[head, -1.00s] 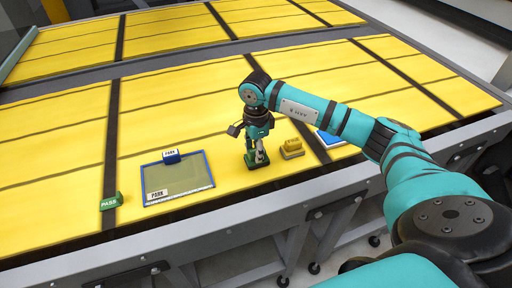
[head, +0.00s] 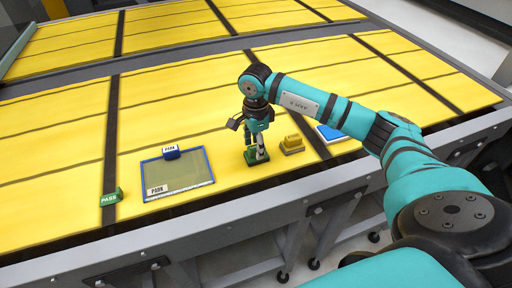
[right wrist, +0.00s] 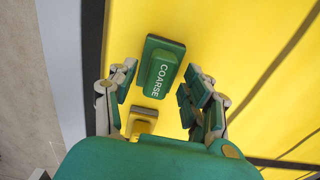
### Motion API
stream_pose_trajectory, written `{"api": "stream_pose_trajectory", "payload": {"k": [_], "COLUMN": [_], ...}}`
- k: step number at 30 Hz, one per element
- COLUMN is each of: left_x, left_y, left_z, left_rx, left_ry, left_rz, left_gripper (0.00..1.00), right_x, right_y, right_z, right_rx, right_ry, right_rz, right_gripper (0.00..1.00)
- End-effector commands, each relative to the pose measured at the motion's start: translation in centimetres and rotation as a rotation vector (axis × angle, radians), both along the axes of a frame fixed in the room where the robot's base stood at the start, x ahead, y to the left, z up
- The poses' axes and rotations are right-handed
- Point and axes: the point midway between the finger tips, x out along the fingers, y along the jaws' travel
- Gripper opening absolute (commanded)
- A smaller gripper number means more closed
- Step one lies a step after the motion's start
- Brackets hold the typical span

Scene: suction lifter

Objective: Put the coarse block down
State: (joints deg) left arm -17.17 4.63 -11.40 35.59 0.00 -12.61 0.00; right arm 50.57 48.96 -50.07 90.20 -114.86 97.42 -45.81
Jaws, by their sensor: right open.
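The coarse block (right wrist: 160,72) is green with a white COARSE label and stands on a wider green base in the right wrist view. In the head view the coarse block (head: 250,163) rests on the yellow table top near its front edge, partly hidden by my gripper. My right gripper (head: 257,152) is open, pointing down over it. In the right wrist view the open fingers of my right gripper (right wrist: 159,82) stand on either side of the block, with visible gaps. My left gripper is in neither view.
A yellow block (head: 292,145) stands close right of the coarse block. A blue-and-white tile (head: 330,134) is partly behind my right arm. To the left are a blue-edged PARK mat (head: 180,182), a blue PARK block (head: 171,153) and a green PASS block (head: 111,198).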

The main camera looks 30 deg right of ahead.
Motion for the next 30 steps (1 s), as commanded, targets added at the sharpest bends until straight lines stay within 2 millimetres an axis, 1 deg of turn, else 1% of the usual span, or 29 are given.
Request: {"api": "stream_pose_trajectory", "payload": {"k": [1, 5, 6, 12, 15, 21, 30], "left_x": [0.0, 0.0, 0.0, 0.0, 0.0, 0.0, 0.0], "left_y": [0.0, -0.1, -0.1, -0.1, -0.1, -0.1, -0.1], "left_z": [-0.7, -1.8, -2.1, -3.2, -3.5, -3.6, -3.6], "left_rx": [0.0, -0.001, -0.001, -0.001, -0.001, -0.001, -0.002], "left_ry": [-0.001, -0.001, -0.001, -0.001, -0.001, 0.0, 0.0], "left_rz": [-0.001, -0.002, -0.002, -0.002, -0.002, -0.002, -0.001], "left_gripper": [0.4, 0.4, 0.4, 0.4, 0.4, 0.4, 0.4], "right_x": [0.1, 0.2, 0.1, 0.1, 0.1, 0.0, 0.0], "right_y": [0.0, 0.0, 0.0, 0.0, 0.0, 0.0, 0.0], "right_z": [0.6, 3.4, 4.3, 8.3, 9.7, 10.9, 10.9], "right_rx": [0.0, -0.001, 0.0, 0.001, 0.0, 0.0, 0.0], "right_ry": [-0.005, -0.008, -0.008, -0.005, -0.004, -0.001, 0.0], "right_rz": [0.001, 0.0, 0.0, 0.0, 0.0, 0.0, 0.0], "right_gripper": [0.5, 0.5, 0.5, 0.5, 0.5, 0.5, 0.5]}}
